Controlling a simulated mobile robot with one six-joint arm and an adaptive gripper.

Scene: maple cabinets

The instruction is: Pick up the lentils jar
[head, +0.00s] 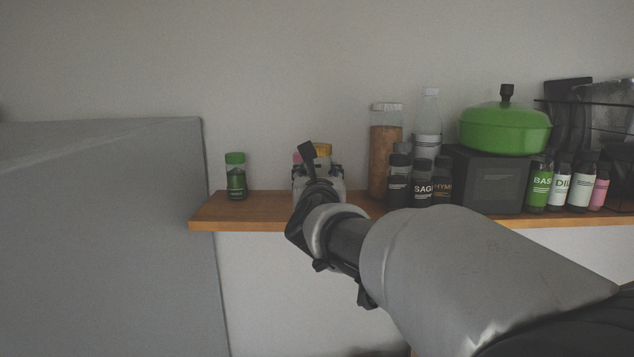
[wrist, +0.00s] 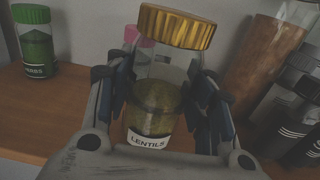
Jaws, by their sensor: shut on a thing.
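The lentils jar (wrist: 155,105) is clear glass with a gold lid, a "LENTILS" label and greenish-brown contents. In the wrist view it stands between the two fingers of my gripper (wrist: 167,100), which are shut on its sides. In the head view my gripper (head: 318,175) is over the wooden shelf and hides most of the jar; only its gold lid (head: 323,150) shows. I cannot tell whether the jar's base touches the shelf.
A green herbs jar (head: 236,176) stands left on the shelf (head: 265,206). A tall brown-filled jar (head: 385,150) and dark spice jars (head: 421,183) stand close on the right. A pink item (wrist: 143,42) is behind the lentils jar. A green pot (head: 505,130) sits farther right.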

